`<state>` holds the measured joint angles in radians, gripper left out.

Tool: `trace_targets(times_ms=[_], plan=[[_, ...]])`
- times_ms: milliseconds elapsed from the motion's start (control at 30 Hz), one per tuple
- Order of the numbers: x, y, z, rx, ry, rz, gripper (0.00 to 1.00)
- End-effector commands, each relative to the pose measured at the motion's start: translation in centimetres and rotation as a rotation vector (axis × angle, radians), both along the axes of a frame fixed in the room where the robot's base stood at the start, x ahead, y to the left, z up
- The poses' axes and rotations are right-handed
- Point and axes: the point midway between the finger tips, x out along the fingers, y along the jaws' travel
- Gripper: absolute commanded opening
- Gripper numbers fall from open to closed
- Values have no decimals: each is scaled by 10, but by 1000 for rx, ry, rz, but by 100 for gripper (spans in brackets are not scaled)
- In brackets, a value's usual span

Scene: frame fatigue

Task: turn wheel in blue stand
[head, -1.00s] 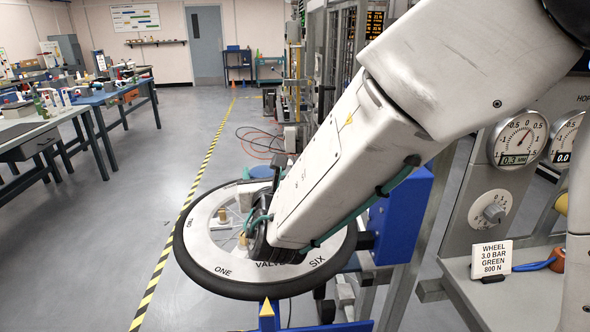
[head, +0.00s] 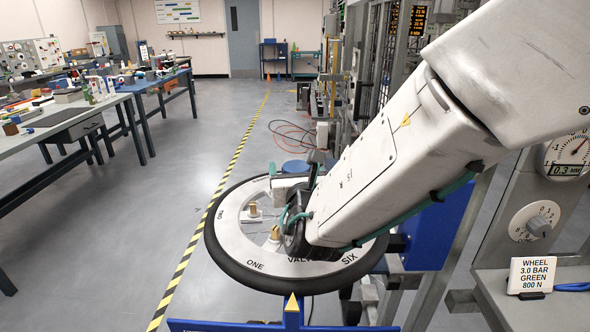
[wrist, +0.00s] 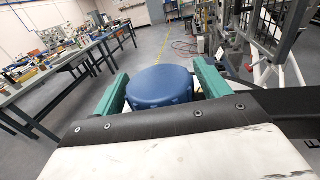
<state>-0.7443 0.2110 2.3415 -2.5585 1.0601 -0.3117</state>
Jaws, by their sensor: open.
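The wheel (head: 232,262) has a black tyre and a pale rim lettered ONE, TWO and SIX. It lies nearly flat in the blue stand (head: 430,232) in the head view. A yellow pointer (head: 292,303) stands at its near edge, between ONE and SIX. My arm reaches down over the wheel's middle and right side, hiding part of the rim and spokes. My gripper (wrist: 160,72) is open, its two teal fingers apart with nothing held. In the head view its fingers are mostly hidden behind the arm; I cannot tell whether they touch the wheel.
A gauge (head: 568,155), a dial (head: 535,222) and a card (head: 532,272) reading "WHEEL 3.0 BAR GREEN 800 N" are at right. Workbenches (head: 70,130) stand at left; the floor between is clear.

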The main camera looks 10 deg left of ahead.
Motion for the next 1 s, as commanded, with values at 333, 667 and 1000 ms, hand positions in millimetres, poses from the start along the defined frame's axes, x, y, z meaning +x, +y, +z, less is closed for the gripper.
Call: trace_targets(times_ms=[333, 667, 1000], plan=[[-42, -9, 1, 0, -1, 4, 75], [-76, -18, 0, 0, 1, 3, 75], [-76, -19, 0, 2, 0, -2, 75]])
